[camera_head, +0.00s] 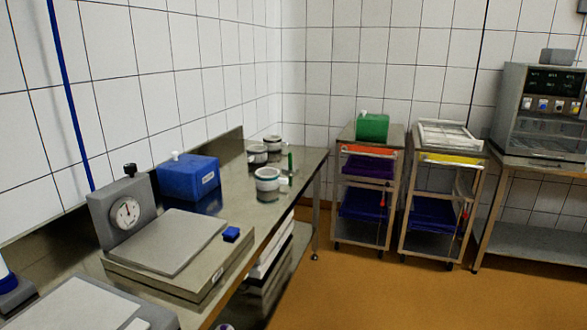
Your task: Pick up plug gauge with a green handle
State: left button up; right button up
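A thin upright green piece (290,163) stands near the far end of the steel bench (228,222). It looks like the green handle of the plug gauge, but it is too small to be sure. Its lower end is close to a white cup-shaped mould with a teal band (268,185), and I cannot tell whether they touch. Neither of my grippers is in view.
A dial scale (126,212), a blue box (188,180) and a small blue block (231,234) are on the bench's near half. Two dark-banded moulds (257,155) (272,143) stand farther back. Two trolleys (364,220) (436,222) are beyond; orange floor is clear.

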aim_at(289, 168)
jog(key=i+l+z, duration=0.3)
jog(key=i, duration=0.2)
jog(key=i+z, duration=0.35)
jog(key=i, duration=0.2)
jog(key=i+l, duration=0.1)
jog(key=i, duration=0.45)
jog(key=i+l+u, duration=0.1)
jog(key=i, duration=0.5)
jog(key=i+l, duration=0.15)
jog(key=i, duration=0.4)
